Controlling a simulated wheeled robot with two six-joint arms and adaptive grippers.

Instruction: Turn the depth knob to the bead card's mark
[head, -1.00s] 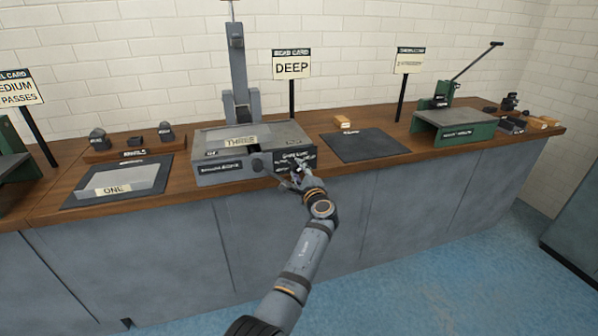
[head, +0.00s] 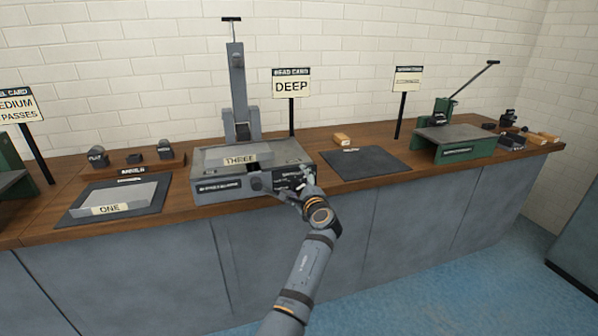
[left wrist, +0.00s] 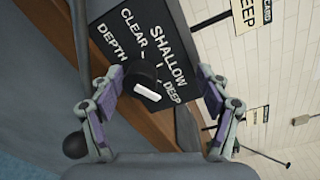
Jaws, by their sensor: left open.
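The bead card (head: 291,83) is a sign on a post behind the machine and reads DEEP. The depth knob (left wrist: 143,76) is dark and round with a white bar, on a black plate (left wrist: 125,28) lettered DEPTH, CLEAR, SHALLOW and DEEP. I cannot tell exactly which mark the bar points to. My left gripper (left wrist: 160,100) is open, with a finger on each side of the knob and apart from it in the picture. The right gripper is out of view.
A tray (head: 118,200) labelled ONE lies on a dark mat to the left. A bare dark mat (head: 360,163) and a green press (head: 450,145) stand to the right. The wooden bench edge runs below the machine.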

